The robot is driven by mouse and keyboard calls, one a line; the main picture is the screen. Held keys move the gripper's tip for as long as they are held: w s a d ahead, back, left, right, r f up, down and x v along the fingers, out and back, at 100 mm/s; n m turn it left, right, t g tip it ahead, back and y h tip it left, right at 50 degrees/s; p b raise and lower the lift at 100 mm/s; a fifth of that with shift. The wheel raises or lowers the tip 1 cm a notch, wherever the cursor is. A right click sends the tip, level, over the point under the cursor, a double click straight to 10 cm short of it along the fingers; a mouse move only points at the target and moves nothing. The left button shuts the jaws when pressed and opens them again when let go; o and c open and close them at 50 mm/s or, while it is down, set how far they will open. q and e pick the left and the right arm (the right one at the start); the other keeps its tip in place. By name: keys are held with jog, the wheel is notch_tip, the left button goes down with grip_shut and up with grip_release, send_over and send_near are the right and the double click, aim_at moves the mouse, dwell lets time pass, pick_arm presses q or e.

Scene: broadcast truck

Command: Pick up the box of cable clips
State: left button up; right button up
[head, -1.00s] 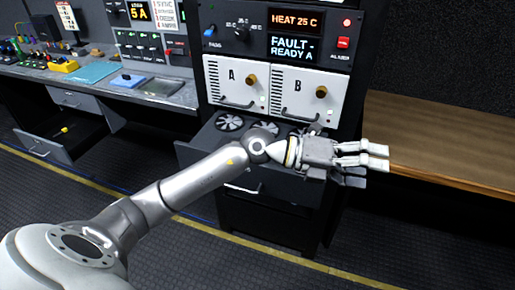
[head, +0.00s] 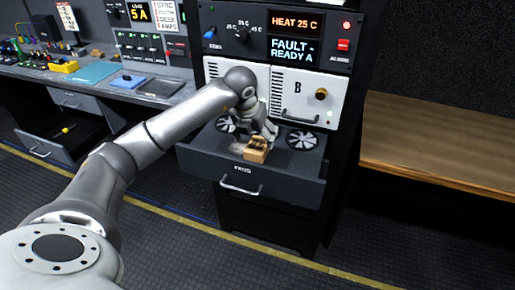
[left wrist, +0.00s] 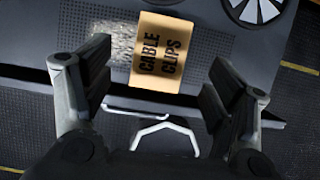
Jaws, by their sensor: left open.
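The box of cable clips (head: 256,150) is a small tan box in the open drawer (head: 290,178) of the rack. In the left wrist view the box (left wrist: 162,50) shows its black lettering "CABLE CLIPS". My left gripper (head: 262,138) reaches down over the drawer at the box and partly hides it. In the left wrist view my left gripper (left wrist: 158,95) is open, with one finger to each side of the box's line and the box beyond the fingertips. I cannot tell the height between them. My right gripper is not in view.
Round fans (head: 301,140) lie in the drawer on both sides of the box. White panel B (head: 302,96) rises close behind the drawer. A wooden bench (head: 430,150) stands at the right. A desk drawer (head: 62,140) at the left stands open.

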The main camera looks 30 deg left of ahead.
aim_at(258, 145)
pick_arm(q)
jog(key=p+x, duration=0.2)
jog(key=x, duration=0.3)
jog(key=shift+f, duration=0.35)
jog(key=shift+w+f, duration=0.2)
jog(key=shift+f, duration=0.05)
jog(key=c, duration=1.1)
jog(key=shift+c, duration=0.3)
jog(key=shift+r, duration=0.15)
